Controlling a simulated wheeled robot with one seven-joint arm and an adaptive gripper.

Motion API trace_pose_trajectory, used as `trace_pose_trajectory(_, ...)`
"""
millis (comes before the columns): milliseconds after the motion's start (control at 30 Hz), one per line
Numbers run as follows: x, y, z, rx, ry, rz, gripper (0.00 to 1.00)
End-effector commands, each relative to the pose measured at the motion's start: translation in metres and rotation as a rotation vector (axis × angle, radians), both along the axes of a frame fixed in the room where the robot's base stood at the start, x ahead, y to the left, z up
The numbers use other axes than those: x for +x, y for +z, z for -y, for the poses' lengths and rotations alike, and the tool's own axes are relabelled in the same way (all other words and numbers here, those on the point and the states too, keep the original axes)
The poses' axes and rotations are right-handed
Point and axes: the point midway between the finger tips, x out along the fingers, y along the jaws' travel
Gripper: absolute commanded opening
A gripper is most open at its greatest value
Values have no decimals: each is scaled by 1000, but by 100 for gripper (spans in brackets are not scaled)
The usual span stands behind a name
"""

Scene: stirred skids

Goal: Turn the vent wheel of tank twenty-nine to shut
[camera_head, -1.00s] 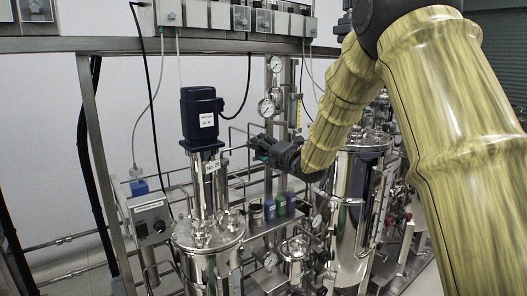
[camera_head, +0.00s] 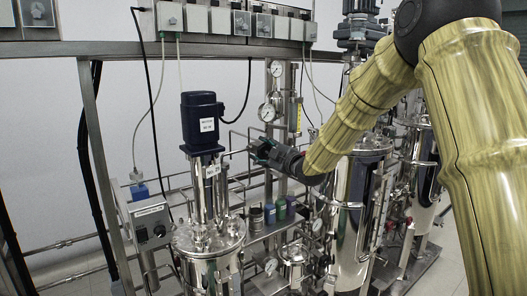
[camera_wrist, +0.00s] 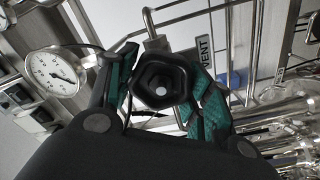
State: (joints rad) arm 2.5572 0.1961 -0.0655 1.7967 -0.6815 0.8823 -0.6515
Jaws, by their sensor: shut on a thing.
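The vent wheel (camera_wrist: 162,85) is a small black lobed knob with a pale centre, seen in the wrist view. A tag reading VENT (camera_wrist: 205,48) hangs beside it. My gripper (camera_head: 262,152) reaches the pipework right of the near steel tank (camera_head: 208,240); the wheel is too small to make out there. In the wrist view, the green-padded fingers of my gripper (camera_wrist: 163,98) are closed on the wheel from both sides. A small number plate (camera_head: 213,171) is on the near tank's motor stand; I cannot read it surely.
A pressure gauge (camera_wrist: 52,72) is close to my left finger in the wrist view. Thin pipes surround the hand. A second steel tank (camera_head: 352,225) stands beneath my forearm. A control box (camera_head: 150,222) is at the left, and small bottles (camera_head: 281,208) stand on a shelf below.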

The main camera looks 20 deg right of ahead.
Motion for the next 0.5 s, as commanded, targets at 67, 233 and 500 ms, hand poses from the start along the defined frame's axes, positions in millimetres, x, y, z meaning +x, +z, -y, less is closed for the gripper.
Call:
trace_pose_trajectory(67,0,2,2,70,-3,-25,27)
trace_pose_trajectory(233,0,2,3,223,-2,-79,27)
trace_pose_trajectory(500,1,3,3,465,-2,-167,27)
